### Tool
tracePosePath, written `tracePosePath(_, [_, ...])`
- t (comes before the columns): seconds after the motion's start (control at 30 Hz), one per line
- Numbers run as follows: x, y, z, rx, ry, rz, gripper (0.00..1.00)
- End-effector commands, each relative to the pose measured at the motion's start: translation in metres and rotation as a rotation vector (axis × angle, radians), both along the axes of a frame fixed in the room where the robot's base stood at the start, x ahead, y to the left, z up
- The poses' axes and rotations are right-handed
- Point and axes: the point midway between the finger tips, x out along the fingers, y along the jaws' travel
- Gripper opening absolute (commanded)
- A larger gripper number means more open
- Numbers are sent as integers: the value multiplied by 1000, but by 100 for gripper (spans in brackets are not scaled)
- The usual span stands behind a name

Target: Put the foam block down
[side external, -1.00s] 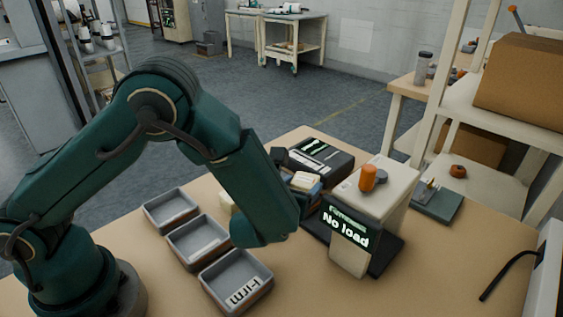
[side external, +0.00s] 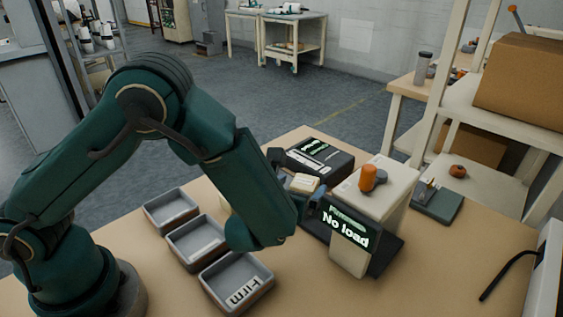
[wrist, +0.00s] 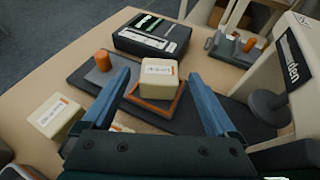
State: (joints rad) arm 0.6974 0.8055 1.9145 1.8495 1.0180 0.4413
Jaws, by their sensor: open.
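The foam block (wrist: 158,72), cream with a printed label, sits upright on a small orange-edged platform on a dark base in the wrist view. In the side view the cream block (side external: 304,183) shows beyond the end of my arm, partly hidden. My gripper (wrist: 158,78) is open. Its two blue fingers stand on either side of the block, with visible gaps between fingers and block. A tester (side external: 385,195) beside it has a screen (side external: 345,228) reading "No load".
Three grey trays, including one marked "Firm" (side external: 237,280), stand left of the tester. Another cream labelled block (wrist: 55,117) lies on the table at left. A black device (wrist: 152,36) stands behind the platform. An orange cylinder (wrist: 103,60) stands near the left finger.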

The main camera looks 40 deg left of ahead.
Motion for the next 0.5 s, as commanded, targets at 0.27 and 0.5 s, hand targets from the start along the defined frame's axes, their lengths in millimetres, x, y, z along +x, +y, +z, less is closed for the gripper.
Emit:
tracePosePath(0.27, [-53,-24,25,-3,-3,-9,93])
tracePosePath(0.5, [-84,-36,38,-2,-2,-4,93])
